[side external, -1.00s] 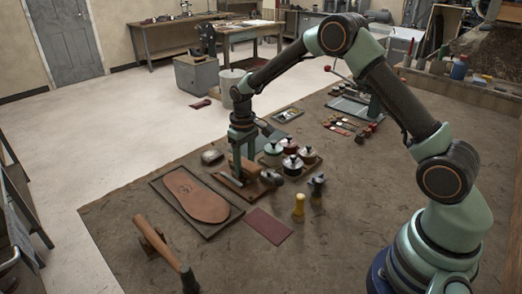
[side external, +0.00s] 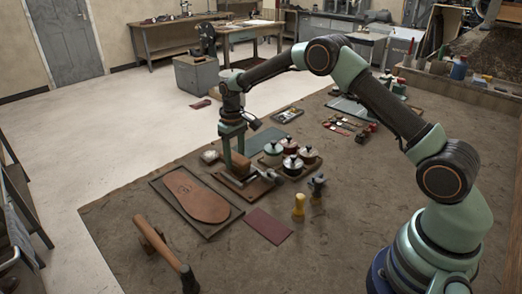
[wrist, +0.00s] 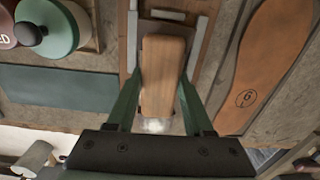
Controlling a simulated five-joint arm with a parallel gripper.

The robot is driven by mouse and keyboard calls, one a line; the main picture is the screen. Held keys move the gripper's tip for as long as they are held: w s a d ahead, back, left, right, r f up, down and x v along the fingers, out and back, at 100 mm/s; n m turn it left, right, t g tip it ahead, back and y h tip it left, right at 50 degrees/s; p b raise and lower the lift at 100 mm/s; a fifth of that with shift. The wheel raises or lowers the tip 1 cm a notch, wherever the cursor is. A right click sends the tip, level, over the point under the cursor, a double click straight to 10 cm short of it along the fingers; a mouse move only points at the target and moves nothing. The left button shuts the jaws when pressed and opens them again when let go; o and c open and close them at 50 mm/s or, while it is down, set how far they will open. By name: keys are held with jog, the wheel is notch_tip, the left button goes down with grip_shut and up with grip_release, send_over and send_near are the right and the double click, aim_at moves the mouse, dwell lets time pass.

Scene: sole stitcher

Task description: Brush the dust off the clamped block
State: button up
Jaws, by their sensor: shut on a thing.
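My gripper (side external: 236,158) is shut on a brown wooden piece (side external: 240,164), which looks like the brush. In the wrist view the brush (wrist: 164,70) sits between the two green fingers of my gripper (wrist: 163,95). Grey clamp bars (wrist: 195,45) show on both sides beneath it. The clamp stands on a wooden base (side external: 258,190) under my gripper. The clamped block is mostly hidden by the brush and fingers, and I cannot tell whether the brush touches it. A pale patch shows at the brush's lower end in the wrist view; I cannot tell whether it is bristles or dust.
A leather sole (side external: 192,196) lies on a dark board left of the clamp. Lidded pots (side external: 291,164) stand close on the right. Bare bench shows at the front.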

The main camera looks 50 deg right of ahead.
jog(key=shift+w+f, duration=0.1)
jog(key=shift+w, duration=0.2)
jog(key=shift+s+d, duration=0.1)
jog(key=shift+d, duration=0.1)
jog(key=shift+s+a, duration=0.2)
jog(key=shift+s, duration=3)
jog(key=shift+w+d, duration=0.15)
jog(key=shift+w, duration=3)
jog(key=shift+w+r, duration=0.2)
jog(key=shift+s+r, duration=0.1)
jog(key=shift+r, duration=3.8)
jog(key=shift+r, duration=0.1)
